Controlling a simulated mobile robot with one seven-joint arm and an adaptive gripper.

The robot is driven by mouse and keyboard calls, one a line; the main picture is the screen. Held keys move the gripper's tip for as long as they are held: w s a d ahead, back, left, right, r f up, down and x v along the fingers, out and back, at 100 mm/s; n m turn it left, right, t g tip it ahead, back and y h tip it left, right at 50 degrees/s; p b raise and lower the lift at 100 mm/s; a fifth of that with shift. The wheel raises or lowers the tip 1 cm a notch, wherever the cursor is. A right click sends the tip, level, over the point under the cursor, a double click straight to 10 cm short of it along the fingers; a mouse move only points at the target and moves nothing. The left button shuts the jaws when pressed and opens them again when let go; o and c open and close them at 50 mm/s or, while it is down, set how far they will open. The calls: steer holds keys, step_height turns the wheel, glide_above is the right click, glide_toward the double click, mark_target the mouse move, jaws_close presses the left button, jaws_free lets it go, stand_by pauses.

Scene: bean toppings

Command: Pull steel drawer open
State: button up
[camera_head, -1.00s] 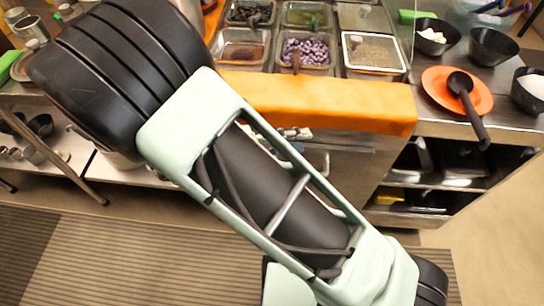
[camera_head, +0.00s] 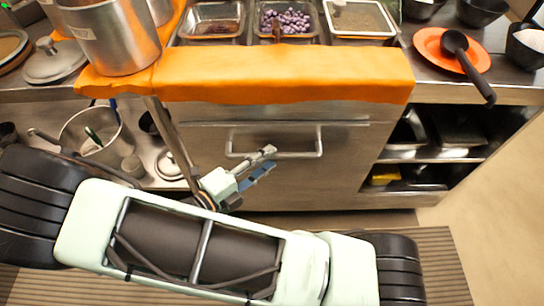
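The steel drawer (camera_head: 343,140) is a plain metal front under the orange-covered counter edge, and it looks flush with the cabinet. Its bar handle (camera_head: 319,143) is a wide U shape, with the lower bar running horizontally. My gripper (camera_head: 270,159) is at the left half of the handle, with its fingertips close to the lower bar. A light finger and a bluish finger show apart, with a gap between them. I cannot tell whether either touches the bar.
An orange cloth (camera_head: 290,75) covers the counter edge above the drawer. Steel pots (camera_head: 112,35) stand at the upper left. An orange plate (camera_head: 430,46) with a black ladle (camera_head: 466,62) lies at the right. Open shelves (camera_head: 440,156) flank the drawer. The striped mat (camera_head: 440,262) lies below.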

steer(key=shift+x, duration=1.35)
steer(key=shift+c, duration=0.5)
jaws_close()
